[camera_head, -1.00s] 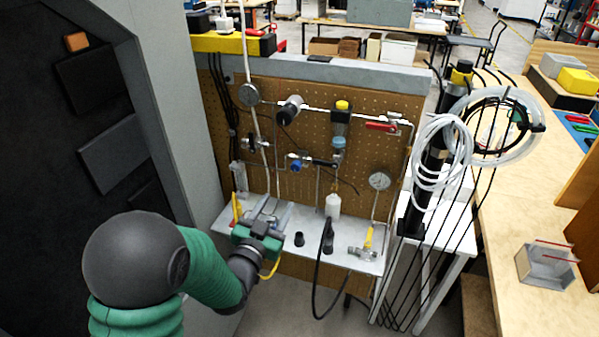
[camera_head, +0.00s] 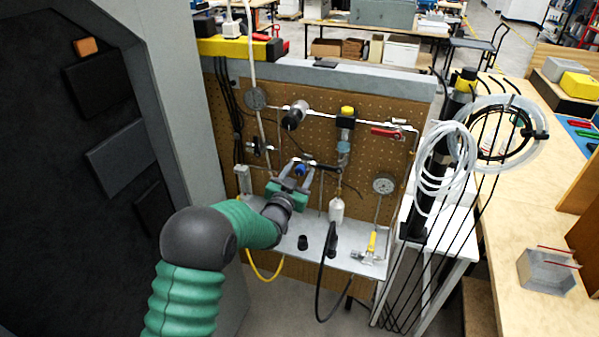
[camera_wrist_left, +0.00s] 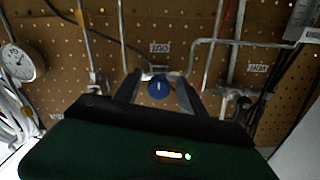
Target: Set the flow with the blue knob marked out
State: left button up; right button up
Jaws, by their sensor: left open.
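The blue knob (camera_head: 300,169) sits on the piping of the pegboard panel, and it also shows in the left wrist view (camera_wrist_left: 158,88) with a pale pointer line on its face. My left gripper (camera_head: 296,176) is open, with one finger on each side of the knob. I cannot tell whether the fingers touch it. My right gripper is not in view.
The pegboard (camera_head: 375,152) carries gauges, pipes and a red-handled valve (camera_head: 385,132). Coiled clear tubing (camera_head: 447,160) hangs at the right.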

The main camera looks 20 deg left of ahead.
pick_arm(q)
jog(key=shift+d, duration=0.1)
grip_shut()
jog(key=shift+n, duration=0.3)
